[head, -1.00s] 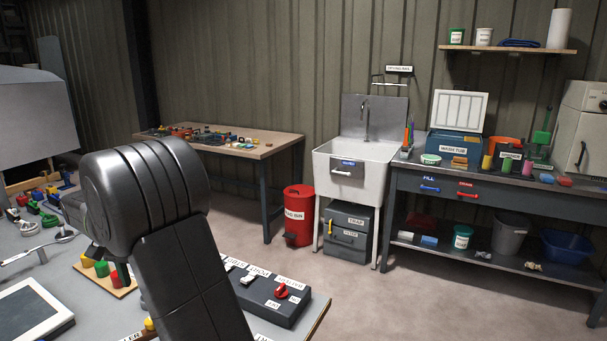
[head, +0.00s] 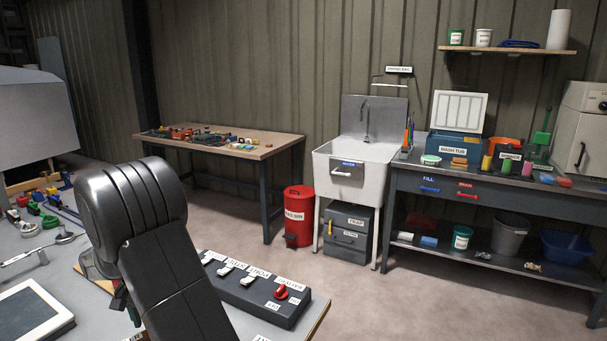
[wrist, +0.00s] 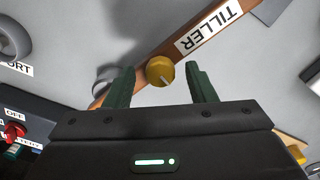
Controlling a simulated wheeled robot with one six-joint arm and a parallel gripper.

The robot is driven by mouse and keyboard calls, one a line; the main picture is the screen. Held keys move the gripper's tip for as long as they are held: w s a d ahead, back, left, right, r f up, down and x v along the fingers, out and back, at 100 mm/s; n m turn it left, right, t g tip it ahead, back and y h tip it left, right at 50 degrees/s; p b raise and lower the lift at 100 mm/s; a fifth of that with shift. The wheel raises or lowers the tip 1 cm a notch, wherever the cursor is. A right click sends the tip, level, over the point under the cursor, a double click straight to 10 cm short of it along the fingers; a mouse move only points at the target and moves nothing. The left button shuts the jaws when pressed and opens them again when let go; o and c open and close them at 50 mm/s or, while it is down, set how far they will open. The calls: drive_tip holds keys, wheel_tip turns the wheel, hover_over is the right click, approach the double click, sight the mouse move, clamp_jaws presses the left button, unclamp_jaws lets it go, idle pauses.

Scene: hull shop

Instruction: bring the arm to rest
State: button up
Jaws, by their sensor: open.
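My gripper (wrist: 160,88) is open in the wrist view, its two dark green fingers spread apart. A yellow knob (wrist: 160,71) shows between the fingertips, on a brown wooden bar labelled TILLER (wrist: 190,40). I cannot tell how far the fingers are from the knob; nothing is gripped. In the head view my dark arm stands at the lower left in front of the grey bench (head: 35,262), and the gripper is mostly hidden behind it.
A switch box (head: 255,290) with a red rotary switch (head: 281,292) lies right of my arm, near the bench's edge. A framed panel (head: 30,312) lies at left. Beyond are a wooden table (head: 215,145), a red bin (head: 298,215) and a sink (head: 355,160), with clear floor before them.

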drive_tip(key=n, duration=0.9)
drive_tip(key=shift+n, duration=0.4)
drive_tip(key=n, duration=0.4)
drive_tip(key=shift+n, duration=0.3)
drive_tip(key=n, duration=0.5)
drive_tip(key=shift+p, duration=0.4)
